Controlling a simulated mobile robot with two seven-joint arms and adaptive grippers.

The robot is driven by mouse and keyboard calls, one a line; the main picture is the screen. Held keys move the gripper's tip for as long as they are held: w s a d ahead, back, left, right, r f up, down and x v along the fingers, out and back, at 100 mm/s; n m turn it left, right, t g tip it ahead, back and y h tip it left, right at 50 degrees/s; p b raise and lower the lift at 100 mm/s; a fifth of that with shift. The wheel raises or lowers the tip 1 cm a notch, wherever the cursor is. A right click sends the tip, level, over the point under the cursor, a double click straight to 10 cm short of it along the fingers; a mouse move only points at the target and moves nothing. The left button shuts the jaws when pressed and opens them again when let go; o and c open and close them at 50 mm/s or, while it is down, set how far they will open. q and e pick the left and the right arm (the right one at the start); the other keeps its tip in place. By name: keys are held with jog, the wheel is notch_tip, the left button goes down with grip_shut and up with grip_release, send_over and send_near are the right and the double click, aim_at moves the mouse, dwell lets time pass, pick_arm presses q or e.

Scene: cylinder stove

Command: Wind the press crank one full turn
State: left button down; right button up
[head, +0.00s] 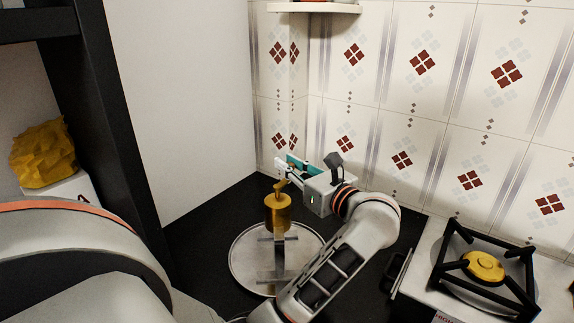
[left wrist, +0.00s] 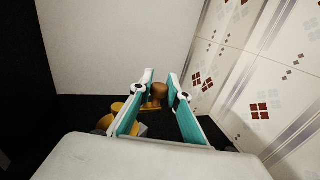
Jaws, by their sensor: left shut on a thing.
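The press is a gold cylinder (head: 278,212) on a grey metal stand, standing on a round metal tray (head: 246,262). Its gold crank (head: 281,187) sticks up from the top of the cylinder. My left gripper (head: 284,165) is at the top of the crank, with its fingers pointing left in the head view. In the left wrist view, the brown crank knob (left wrist: 159,91) sits between the fingers of my left gripper (left wrist: 160,77), which is shut on it. Part of the gold press (left wrist: 120,112) shows beside the left finger. My right gripper is out of view.
A stove burner with a black grate (head: 487,268) and a yellow cap is at the right. The tiled wall (head: 380,110) stands close behind the gripper. A black post (head: 105,130) rises at the left, with a crumpled yellow object (head: 42,153) beyond it.

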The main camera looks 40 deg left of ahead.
pick_arm(q)
jog(key=c, duration=1.9)
grip_release()
jog(key=s+d, duration=0.1)
jog(key=d, duration=0.6)
jog(key=shift+s+d, duration=0.2)
jog(key=shift+d, duration=0.05)
